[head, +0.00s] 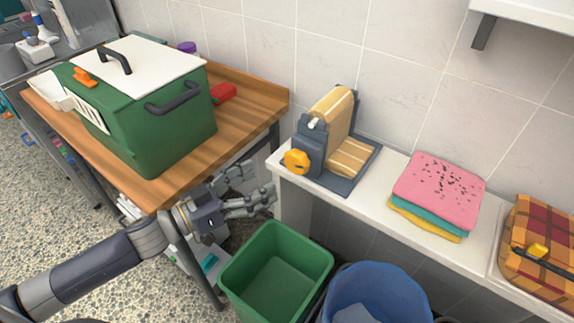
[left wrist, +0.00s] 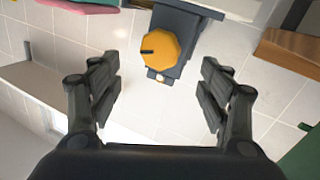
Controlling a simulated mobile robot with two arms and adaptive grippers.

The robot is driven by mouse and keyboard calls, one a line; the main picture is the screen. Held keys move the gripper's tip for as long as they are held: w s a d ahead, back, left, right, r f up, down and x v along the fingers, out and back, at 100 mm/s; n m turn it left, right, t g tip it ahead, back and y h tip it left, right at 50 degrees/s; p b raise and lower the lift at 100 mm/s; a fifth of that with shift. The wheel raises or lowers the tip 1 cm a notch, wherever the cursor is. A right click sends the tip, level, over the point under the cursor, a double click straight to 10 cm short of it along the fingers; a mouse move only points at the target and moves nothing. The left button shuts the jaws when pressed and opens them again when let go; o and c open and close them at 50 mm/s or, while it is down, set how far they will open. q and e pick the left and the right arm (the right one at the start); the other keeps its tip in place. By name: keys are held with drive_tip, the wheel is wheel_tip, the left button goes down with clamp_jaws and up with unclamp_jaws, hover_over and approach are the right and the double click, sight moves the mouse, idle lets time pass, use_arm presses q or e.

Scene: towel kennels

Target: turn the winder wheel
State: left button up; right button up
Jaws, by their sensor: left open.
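The winder (head: 326,140) stands on the white shelf, with a dark grey frame and a striped tan towel web on it. Its wheel (head: 296,161) is a yellow-orange knob on the side facing me. In the left wrist view the wheel (left wrist: 159,51) shows as a many-sided knob with a dark mark, beyond and between my fingers. My left gripper (head: 252,188) is open and empty, left of and below the wheel in the head view, apart from it. It also shows open in the left wrist view (left wrist: 160,95). My right gripper is in neither view.
A green carrier (head: 155,130) with a white lid sits on the wooden table (head: 262,92). Folded towels (head: 437,190) and a plaid bundle (head: 538,245) lie along the white shelf (head: 382,222). Below stand a green bin (head: 238,272) and a blue bin (head: 405,285).

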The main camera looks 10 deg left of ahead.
sight(292, 164)
use_arm(q)
drive_tip(key=shift+p+x, duration=0.65)
drive_tip(key=shift+x, duration=3.65)
drive_tip(key=c, duration=1.1)
